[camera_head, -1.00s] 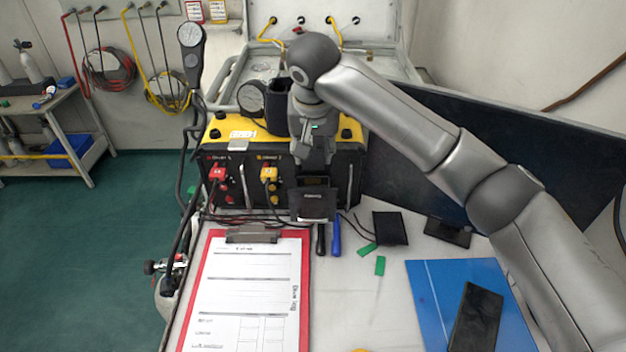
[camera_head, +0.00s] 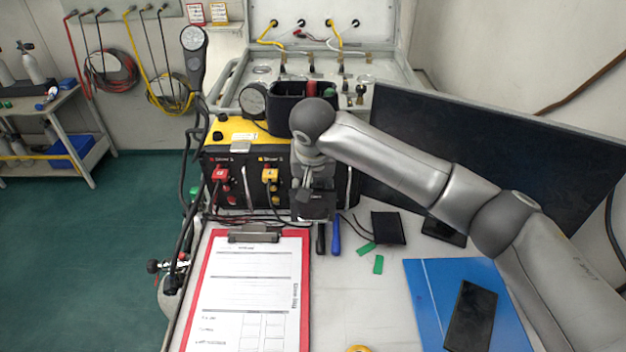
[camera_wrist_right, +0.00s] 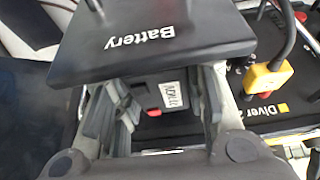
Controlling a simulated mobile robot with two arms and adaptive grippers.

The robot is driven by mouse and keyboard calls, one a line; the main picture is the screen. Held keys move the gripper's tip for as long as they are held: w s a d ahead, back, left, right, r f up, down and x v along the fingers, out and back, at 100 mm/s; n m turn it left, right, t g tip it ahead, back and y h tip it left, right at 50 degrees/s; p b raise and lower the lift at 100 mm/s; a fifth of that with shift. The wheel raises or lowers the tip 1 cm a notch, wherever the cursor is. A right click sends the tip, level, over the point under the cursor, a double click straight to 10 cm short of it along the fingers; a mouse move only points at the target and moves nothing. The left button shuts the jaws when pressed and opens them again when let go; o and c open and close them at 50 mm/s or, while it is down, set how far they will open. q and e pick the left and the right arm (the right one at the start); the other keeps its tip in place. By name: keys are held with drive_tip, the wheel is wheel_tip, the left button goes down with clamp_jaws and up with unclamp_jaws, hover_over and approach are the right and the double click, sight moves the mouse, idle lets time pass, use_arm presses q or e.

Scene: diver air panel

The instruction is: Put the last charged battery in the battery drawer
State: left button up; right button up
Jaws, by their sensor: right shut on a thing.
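The battery drawer's black front panel, lettered "Battery" (camera_wrist_right: 140,38), stands out from the lower part of the black and yellow air panel (camera_head: 240,165). In the head view the drawer front (camera_head: 313,208) is partly covered by my right gripper (camera_head: 314,188). In the right wrist view the fingers of my right gripper (camera_wrist_right: 155,108) are shut on a dark battery (camera_wrist_right: 165,92) with a red patch and a white label. The battery is just behind the drawer front; how deep it sits in the drawer is hidden. My left gripper is not in view.
A red clipboard (camera_head: 205,285) lies in front of the air panel. A blue pen (camera_head: 336,238), green tabs (camera_head: 378,264), a black pad (camera_head: 389,228) and a blue folder (camera_head: 420,290) lie to the right. A black holder (camera_head: 290,105) stands on the panel's top.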

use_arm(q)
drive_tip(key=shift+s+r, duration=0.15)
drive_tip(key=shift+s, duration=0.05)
use_arm(e)
drive_tip(key=shift+f, duration=0.4)
drive_tip(key=o, duration=1.3)
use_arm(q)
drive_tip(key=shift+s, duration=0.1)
use_arm(e)
drive_tip(key=shift+r, duration=0.15)
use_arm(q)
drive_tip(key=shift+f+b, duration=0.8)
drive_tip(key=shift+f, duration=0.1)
use_arm(e)
drive_tip(key=v, duration=1.3)
drive_tip(key=shift+w, duration=0.2)
